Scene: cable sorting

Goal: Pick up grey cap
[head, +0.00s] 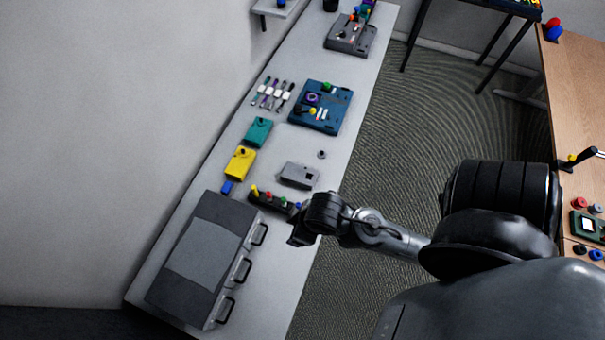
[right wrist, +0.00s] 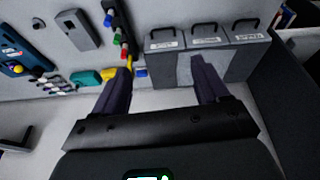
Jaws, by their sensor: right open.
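A small grey cap (head: 321,154) sits on the light worktop near its right edge, just above a grey box in the head view. In the right wrist view the small round thing (right wrist: 38,23) at the upper left, beside the grey box, appears to be the cap. My right gripper (head: 299,237) is over the worktop's right edge, apart from the cap and nearer the drawer unit. In the right wrist view my right gripper (right wrist: 162,70) has its two fingers spread, with nothing between them. My left gripper is not in view.
The grey box (head: 298,175) lies beside the cap. A dark rack (head: 274,202) with coloured pegs and a grey drawer unit (head: 207,258) stand near my right gripper. A blue device (head: 320,106), yellow box (head: 240,163) and teal box (head: 258,132) lie beyond.

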